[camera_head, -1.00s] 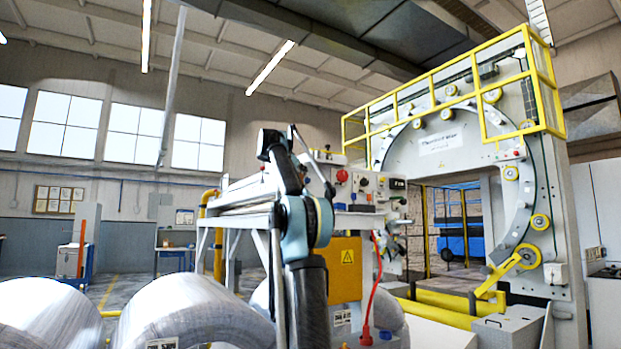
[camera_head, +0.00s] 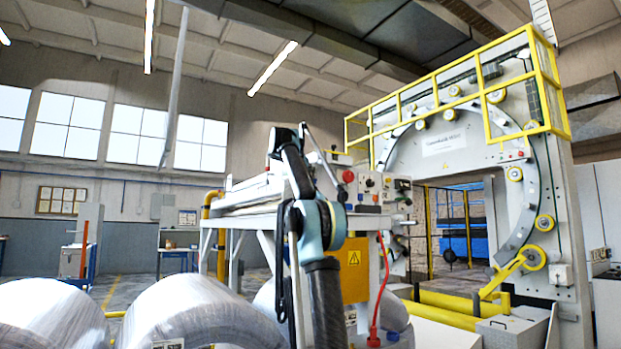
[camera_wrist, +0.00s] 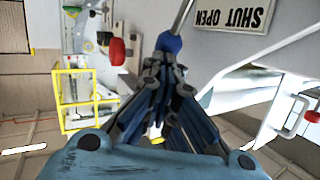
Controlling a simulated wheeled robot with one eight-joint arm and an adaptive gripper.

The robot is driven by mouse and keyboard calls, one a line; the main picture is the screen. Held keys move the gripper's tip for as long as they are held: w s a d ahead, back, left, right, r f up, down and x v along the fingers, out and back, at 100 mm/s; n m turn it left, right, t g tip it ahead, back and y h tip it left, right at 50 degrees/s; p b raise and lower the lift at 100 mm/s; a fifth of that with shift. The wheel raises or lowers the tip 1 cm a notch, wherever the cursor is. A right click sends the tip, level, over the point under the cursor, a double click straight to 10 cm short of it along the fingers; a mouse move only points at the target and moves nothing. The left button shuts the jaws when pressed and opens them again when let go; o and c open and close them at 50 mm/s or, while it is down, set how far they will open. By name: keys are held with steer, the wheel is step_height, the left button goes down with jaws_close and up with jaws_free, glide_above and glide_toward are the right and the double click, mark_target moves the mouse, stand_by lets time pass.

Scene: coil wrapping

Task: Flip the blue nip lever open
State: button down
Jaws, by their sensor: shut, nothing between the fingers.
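The nip lever shows in the wrist view as a thin metal rod with a blue knob (camera_wrist: 169,42) at its lower end. The rod runs up out of the picture's top edge. My gripper (camera_wrist: 166,64) has its dark fingers together, with the tips right at the knob. I cannot tell whether they touch it. A plate (camera_wrist: 233,15) reading "SHUT OPEN" appears upside down to the right of the lever. In the head view my arm rises in front of the machine's control panel (camera_head: 374,186). The lever cannot be made out there.
A red button (camera_wrist: 117,50) sits left of the fingers in the wrist view. A pale frame bar (camera_wrist: 262,52) slants close on the right. In the head view, wrapped coils (camera_head: 200,315) lie low on the left and the yellow-railed wrapping ring (camera_head: 440,144) stands right.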

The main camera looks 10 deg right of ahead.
steer(key=shift+d, duration=0.2)
steer(key=s+a+r, duration=0.7)
steer(key=s+a, duration=0.1)
steer(key=s, duration=0.1)
steer(key=shift+a, duration=0.1)
stand_by(0.6)
